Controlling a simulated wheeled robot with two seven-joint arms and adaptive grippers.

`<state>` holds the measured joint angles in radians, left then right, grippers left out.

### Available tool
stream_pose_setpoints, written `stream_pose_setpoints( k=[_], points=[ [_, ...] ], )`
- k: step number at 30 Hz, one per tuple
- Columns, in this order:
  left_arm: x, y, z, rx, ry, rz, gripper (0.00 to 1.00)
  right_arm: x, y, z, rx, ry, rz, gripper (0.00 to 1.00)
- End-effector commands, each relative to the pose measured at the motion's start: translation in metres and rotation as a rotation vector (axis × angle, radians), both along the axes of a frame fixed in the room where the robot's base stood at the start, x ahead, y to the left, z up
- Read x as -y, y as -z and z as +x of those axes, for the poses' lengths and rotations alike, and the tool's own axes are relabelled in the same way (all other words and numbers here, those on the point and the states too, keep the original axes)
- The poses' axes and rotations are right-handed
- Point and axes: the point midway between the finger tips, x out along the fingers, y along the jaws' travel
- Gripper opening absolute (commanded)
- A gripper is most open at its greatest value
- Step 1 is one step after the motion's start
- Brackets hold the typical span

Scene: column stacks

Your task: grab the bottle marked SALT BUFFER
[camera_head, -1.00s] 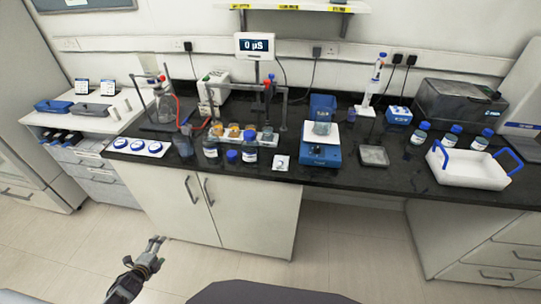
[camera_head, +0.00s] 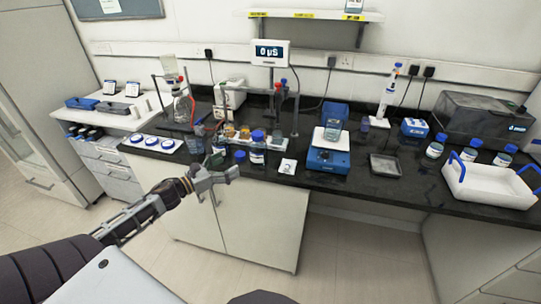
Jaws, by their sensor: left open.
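Several blue-capped bottles stand on the black bench, and their labels are too small to read, so I cannot tell which is SALT BUFFER. One bottle (camera_head: 257,152) stands at the bench front. Another bottle (camera_head: 218,149) stands left of it, its lower part behind my gripper. A small blue cap (camera_head: 239,155) shows between them. A second group stands at the right: a left bottle (camera_head: 435,149), a middle bottle (camera_head: 470,151) and a right bottle (camera_head: 504,157). My left gripper (camera_head: 228,169) is open and empty, in front of the bench edge. My right gripper is not in view.
A rack of jars (camera_head: 232,132) and metal stands with red tubing are behind the front bottles. A blue balance (camera_head: 328,158) holds a beaker. A white tray with blue handles (camera_head: 487,188) is at the right. A white card (camera_head: 288,167) lies at the front edge.

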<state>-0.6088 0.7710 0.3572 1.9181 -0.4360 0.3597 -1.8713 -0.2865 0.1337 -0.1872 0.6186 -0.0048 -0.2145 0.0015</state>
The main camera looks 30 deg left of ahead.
Motion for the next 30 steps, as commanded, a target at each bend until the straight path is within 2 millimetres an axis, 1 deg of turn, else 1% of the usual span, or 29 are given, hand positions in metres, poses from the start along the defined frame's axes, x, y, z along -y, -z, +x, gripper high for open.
stream_pose_setpoints(
  k=[3,8,16,22,30],
  points=[
    [0.003,-0.004,0.0,0.012,0.011,0.022,0.86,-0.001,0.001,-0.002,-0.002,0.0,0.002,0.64],
    [0.003,-0.005,0.0,0.013,0.011,0.022,0.86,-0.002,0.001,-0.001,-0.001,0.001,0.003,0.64],
    [0.004,-0.005,0.003,0.013,0.01,0.02,0.86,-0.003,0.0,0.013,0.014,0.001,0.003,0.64],
    [0.008,-0.005,0.014,0.013,0.01,0.019,0.86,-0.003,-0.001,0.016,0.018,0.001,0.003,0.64],
    [0.014,-0.005,0.031,0.012,0.01,0.019,0.86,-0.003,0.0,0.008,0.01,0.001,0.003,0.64]
  ],
)
